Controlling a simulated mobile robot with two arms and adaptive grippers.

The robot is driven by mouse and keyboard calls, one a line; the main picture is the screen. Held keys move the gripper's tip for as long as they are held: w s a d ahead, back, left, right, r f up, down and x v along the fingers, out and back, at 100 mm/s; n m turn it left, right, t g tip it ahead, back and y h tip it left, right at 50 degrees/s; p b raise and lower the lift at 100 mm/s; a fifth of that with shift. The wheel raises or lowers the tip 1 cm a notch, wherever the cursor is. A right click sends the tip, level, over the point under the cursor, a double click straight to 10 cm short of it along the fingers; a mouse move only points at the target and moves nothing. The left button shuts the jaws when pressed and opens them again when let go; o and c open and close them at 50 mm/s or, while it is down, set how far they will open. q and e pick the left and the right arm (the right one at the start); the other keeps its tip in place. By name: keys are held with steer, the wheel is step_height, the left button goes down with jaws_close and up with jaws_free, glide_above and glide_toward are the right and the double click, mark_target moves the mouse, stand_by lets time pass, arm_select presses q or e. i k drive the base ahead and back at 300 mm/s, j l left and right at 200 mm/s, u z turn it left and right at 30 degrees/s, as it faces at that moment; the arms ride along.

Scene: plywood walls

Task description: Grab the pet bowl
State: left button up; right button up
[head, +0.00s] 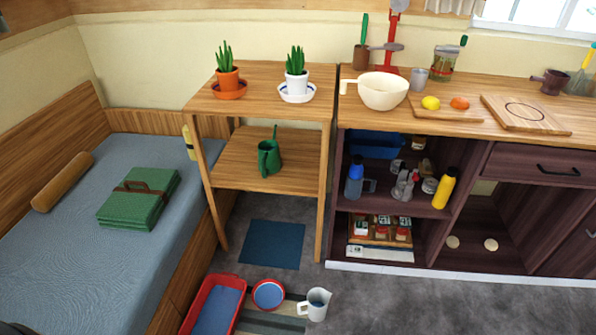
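A small round bowl (268,294) with a red rim and a blue inside sits on the floor at the bottom middle of the head view. It looks like the pet bowl. It stands on a striped mat (281,324), between a red tray and a white jug, and looks empty. Neither of my grippers shows in the head view.
The red tray (238,284) is left of the bowl; the white jug (316,304) is right. Behind are a blue mat (273,244) and a wooden plant stand (324,150). A bed (60,250) bounds the left, a dark cabinet (440,258) the right. Grey floor at right is clear.

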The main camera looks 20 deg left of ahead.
mark_target(267, 296)
steer(key=j+u, duration=0.15)
steer(key=u, duration=0.8)
